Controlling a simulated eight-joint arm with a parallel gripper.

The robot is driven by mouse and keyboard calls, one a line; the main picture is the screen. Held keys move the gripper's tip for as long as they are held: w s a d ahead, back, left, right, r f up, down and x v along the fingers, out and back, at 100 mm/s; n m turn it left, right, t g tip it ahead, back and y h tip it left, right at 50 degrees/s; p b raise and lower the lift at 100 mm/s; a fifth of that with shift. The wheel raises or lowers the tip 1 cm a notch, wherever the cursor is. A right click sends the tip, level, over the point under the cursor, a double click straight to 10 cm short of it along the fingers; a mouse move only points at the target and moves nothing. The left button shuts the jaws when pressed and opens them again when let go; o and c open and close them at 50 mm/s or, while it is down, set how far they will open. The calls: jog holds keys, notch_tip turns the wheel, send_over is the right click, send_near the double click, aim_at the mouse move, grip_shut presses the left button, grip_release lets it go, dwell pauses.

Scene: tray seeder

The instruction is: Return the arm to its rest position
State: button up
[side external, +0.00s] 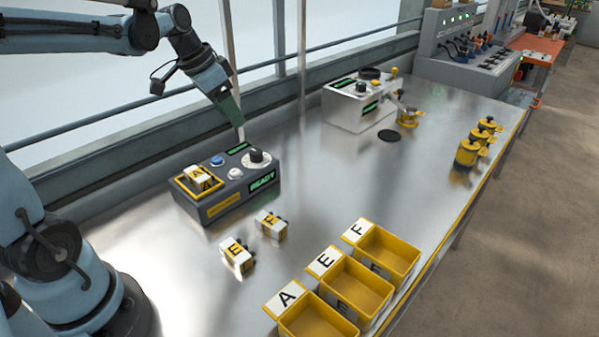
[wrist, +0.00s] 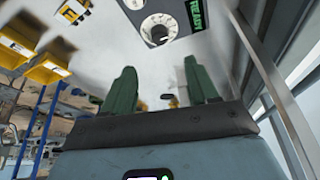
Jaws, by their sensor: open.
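My gripper (side external: 240,132) hangs in the air above and behind the dark control box (side external: 222,203), pointing down. In the wrist view its two green fingers (wrist: 161,85) stand apart with nothing between them. My blue arm reaches in from the left, raised over the bench. A white and yellow block marked A (side external: 198,179) sits in the yellow-rimmed holder on top of the box. The box also shows at the top of the wrist view (wrist: 157,27), with its green READY display.
Two lettered blocks (side external: 237,257) (side external: 270,225) lie on the metal bench. Yellow bins A (side external: 318,322), E (side external: 358,287) and F (side external: 388,250) line the front. A window post rises behind my gripper.

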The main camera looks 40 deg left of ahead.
jog(key=s+d+f+n+t+y, duration=0.1)
jog(key=s+d+f+n+t, duration=0.1)
jog(key=s+d, duration=0.6)
jog(key=d+f+t, duration=0.1)
jog(key=d+f, duration=0.1)
jog(key=d, duration=0.1)
jog(key=shift+s+d+n, duration=0.3)
jog(key=shift+s+d, duration=0.1)
